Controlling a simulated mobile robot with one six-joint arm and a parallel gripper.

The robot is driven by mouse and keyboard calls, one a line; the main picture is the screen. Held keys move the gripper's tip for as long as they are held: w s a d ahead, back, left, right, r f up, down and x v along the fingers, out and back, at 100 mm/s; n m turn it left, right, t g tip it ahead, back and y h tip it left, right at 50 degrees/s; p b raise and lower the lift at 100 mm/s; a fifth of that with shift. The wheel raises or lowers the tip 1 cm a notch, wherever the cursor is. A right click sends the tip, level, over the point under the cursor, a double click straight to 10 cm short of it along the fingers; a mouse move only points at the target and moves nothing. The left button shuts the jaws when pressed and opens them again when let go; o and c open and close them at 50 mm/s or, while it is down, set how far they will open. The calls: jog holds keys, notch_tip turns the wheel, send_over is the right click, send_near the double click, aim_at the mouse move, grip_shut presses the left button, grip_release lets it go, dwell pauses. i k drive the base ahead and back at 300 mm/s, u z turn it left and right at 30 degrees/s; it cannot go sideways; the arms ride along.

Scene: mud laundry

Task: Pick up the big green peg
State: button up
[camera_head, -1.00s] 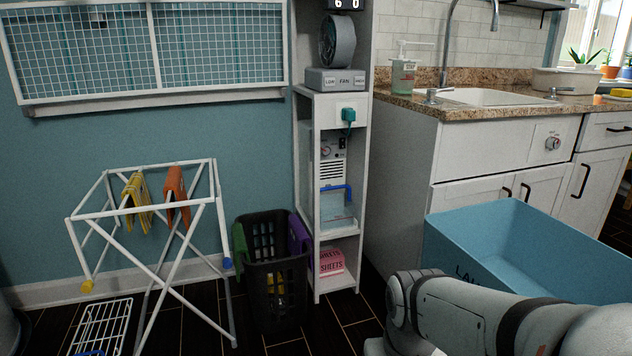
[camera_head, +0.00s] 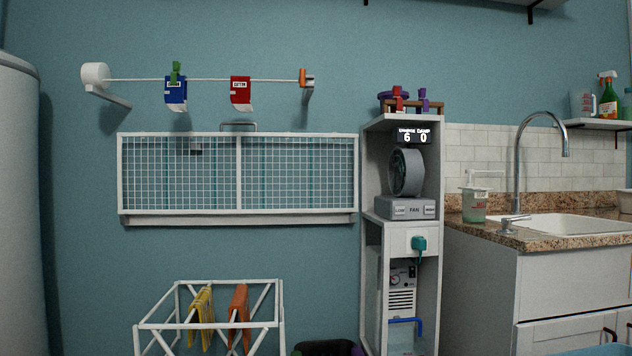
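A green peg (camera_head: 175,73) is clipped on the wall-mounted line, at the top of a blue labelled cloth (camera_head: 176,93). Another green piece (camera_head: 297,352) shows barely at the left rim of the dark laundry basket (camera_head: 325,348), cut off by the bottom edge of the view. I cannot tell from this view which of the two is the big green peg. My gripper is not in view, so its state and anything in it are hidden.
A red cloth (camera_head: 241,92) and an orange peg (camera_head: 302,77) are on the same line. A wire rack (camera_head: 180,175) is on the wall below. A white drying frame (camera_head: 153,326) stands at lower left. A tall shelf (camera_head: 372,245) and the sink counter (camera_head: 500,235) are to the right.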

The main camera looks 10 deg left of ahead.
aim_at(176, 65)
jog(key=u, duration=1.25)
